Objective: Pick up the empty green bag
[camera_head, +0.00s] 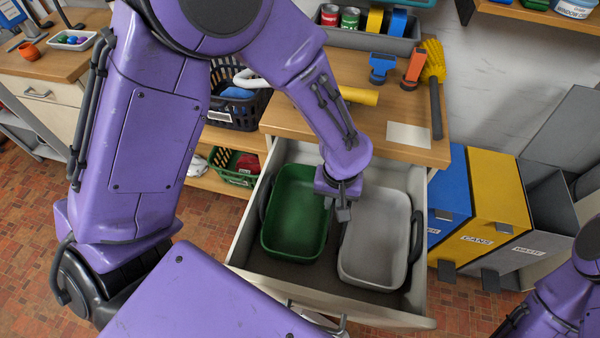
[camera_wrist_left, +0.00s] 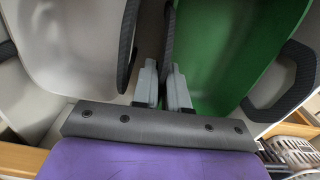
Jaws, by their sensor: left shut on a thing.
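The green bag (camera_head: 295,212) is an open, empty tub with dark handles. It stands in the left part of the pulled-out drawer (camera_head: 375,316). My left gripper (camera_head: 342,206) reaches down between the green bag and the grey tub beside it. In the left wrist view the fingers (camera_wrist_left: 165,90) are shut on the green bag's dark near handle (camera_wrist_left: 168,42), and the green bag (camera_wrist_left: 235,50) shows to the right. The grip itself is partly hidden by the fingers. My right gripper is out of view; only part of that arm shows at lower right.
The grey tub (camera_head: 375,235) stands close by on the right in the same drawer; its handle (camera_wrist_left: 127,42) is right beside my fingers. Drawer walls surround both. A wooden counter (camera_head: 350,125) is behind, bins (camera_head: 485,200) stand to the right, and a black basket (camera_head: 238,105) is at left.

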